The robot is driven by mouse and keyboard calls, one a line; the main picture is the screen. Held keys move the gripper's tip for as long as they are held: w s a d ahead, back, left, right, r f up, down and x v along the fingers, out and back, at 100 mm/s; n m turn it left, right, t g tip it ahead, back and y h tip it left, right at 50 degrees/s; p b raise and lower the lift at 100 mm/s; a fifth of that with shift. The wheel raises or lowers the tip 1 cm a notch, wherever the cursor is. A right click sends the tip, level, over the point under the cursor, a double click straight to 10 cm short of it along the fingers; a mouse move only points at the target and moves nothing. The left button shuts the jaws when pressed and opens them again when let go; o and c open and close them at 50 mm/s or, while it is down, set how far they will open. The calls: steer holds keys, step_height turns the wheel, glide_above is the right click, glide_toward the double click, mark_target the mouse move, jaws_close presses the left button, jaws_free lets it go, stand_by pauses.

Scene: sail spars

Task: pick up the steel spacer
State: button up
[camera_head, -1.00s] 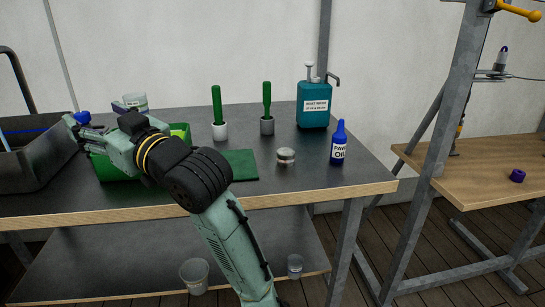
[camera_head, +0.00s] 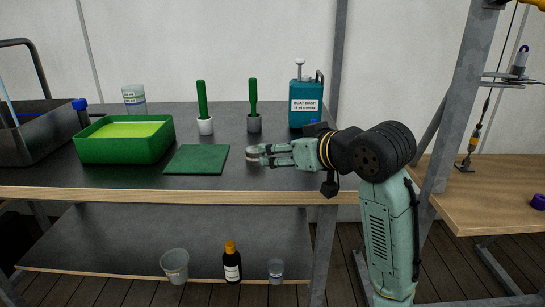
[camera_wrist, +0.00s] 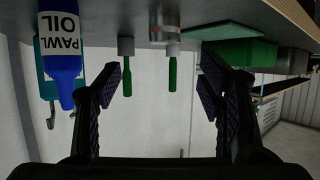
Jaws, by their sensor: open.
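The steel spacer (camera_head: 252,155) is a short, silvery round piece on the dark bench top, just right of the green mat. It also shows at the top of the upside-down wrist view (camera_wrist: 164,22), between the two fingers in the picture. My gripper (camera_head: 268,154) reaches in from the right, low over the bench, with its tips right at the spacer and partly covering it. In the wrist view my gripper (camera_wrist: 162,86) has its fingers wide apart with nothing between the pads. I cannot tell whether a finger touches the spacer.
Two green-handled brushes (camera_head: 203,108) (camera_head: 254,108) stand behind the spacer. The green mat (camera_head: 197,159) and green tray (camera_head: 125,139) lie left. The boat wash bottle (camera_head: 306,104) stands behind my arm. The blue pawl oil bottle (camera_wrist: 60,60) is close at left in the wrist view.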

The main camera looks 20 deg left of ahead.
mark_target(257, 150)
steer(key=x, duration=0.5)
steer(key=shift+s+a, duration=0.1)
steer(key=shift+a, duration=0.05)
steer(key=p+x, duration=0.1)
steer(key=x, duration=0.4)
steer(key=shift+a+f+p, duration=0.25)
steer(key=shift+f+p, duration=0.05)
steer(key=shift+p, duration=0.05)
steer(key=c, duration=1.3)
